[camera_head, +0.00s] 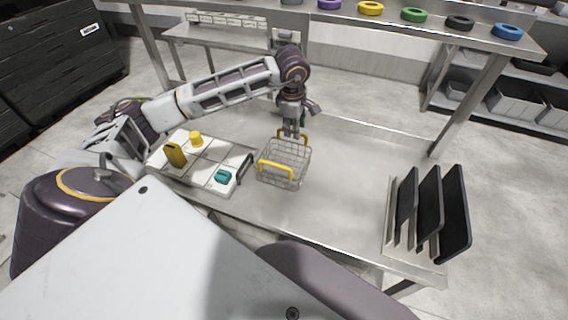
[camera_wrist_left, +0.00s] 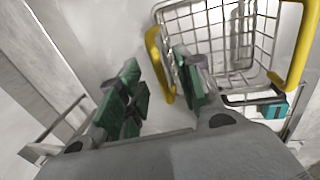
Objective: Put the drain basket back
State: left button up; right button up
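The drain basket (camera_head: 284,166) is a wire basket with two yellow handles, standing on the steel table just right of a white tray. My left gripper (camera_head: 291,132) reaches down from above to the basket's far handle. In the left wrist view my left gripper (camera_wrist_left: 157,62) has its green-padded fingers apart, with the yellow handle (camera_wrist_left: 160,68) between them. One finger is on the basket's inner side and the other is outside. A gap shows between the outer finger and the handle. My right gripper is out of view.
The white tray (camera_head: 205,180) holds yellow and teal items and has a dark handle. A rack with upright black panels (camera_head: 430,210) stands at the table's right. A back shelf (camera_head: 440,27) carries coloured rings. The table between basket and rack is clear.

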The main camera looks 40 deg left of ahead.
pick_arm(q)
jog(key=f, duration=0.1)
jog(key=w+f, duration=0.1)
jog(key=f, duration=0.1)
jog(key=shift+f, duration=0.55)
jog(key=c, duration=0.7)
grip_shut()
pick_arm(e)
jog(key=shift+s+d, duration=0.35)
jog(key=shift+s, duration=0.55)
